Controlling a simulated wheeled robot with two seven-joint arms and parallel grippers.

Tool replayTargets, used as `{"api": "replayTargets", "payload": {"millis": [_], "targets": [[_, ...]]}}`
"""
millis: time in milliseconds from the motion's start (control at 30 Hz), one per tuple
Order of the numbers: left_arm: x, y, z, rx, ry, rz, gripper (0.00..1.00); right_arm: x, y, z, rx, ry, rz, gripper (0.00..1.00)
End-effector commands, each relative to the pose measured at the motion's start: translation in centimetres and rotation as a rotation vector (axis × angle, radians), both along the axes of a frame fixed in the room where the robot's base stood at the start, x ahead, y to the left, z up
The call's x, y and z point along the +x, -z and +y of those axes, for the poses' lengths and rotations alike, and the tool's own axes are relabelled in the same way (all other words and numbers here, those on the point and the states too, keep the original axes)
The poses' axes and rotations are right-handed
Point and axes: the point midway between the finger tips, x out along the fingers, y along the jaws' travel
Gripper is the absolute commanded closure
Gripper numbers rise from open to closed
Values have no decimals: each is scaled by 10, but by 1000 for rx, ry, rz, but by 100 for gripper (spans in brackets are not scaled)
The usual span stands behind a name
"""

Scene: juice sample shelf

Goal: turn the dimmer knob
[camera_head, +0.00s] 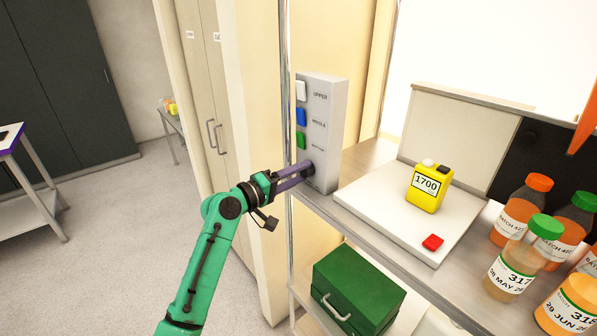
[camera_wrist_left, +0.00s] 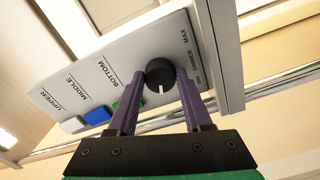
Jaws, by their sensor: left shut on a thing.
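The dimmer knob (camera_wrist_left: 160,73) is a round black knob on the grey switch panel (camera_head: 323,125). In the wrist view its white mark points toward the bottom of the picture. The labels DIMMER, MIN and MAX are printed beside it. My left gripper (camera_wrist_left: 160,78) has one purple finger on each side of the knob and is shut on it. In the head view my left gripper (camera_head: 307,169) reaches the panel's lower end and mostly hides the knob. My right gripper is not in view.
White, blue and green switches (camera_head: 301,116) sit above the knob on the panel. The shelf (camera_head: 388,242) bears a white board with a yellow 1700 device (camera_head: 429,188) and a red button (camera_head: 432,242). Several juice bottles (camera_head: 510,271) stand at right. A green case (camera_head: 358,289) is below.

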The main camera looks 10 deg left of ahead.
Motion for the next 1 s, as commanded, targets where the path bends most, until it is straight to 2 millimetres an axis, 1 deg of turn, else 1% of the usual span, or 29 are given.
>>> {"api": "replayTargets", "payload": {"millis": [367, 400, 433, 467, 733, 833, 933, 1000], "targets": [[0, 0, 0, -3, -1, 1, 100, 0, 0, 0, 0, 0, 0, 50], [0, 0, 0, -3, -1, 1, 39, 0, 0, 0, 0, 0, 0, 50], [0, 0, 0, -3, -1, 1, 27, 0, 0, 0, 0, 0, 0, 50], [0, 0, 0, -3, -1, 1, 21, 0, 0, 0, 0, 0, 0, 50], [0, 0, 0, -2, -1, 0, 21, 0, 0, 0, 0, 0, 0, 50], [-3, 1, 3, -2, -1, 0, 21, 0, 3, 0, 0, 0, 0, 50], [-12, 4, 12, -3, -2, 0, 21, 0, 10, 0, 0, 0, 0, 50], [-25, 6, 21, 1, -1, -2, 21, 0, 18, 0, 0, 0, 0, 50]]}}
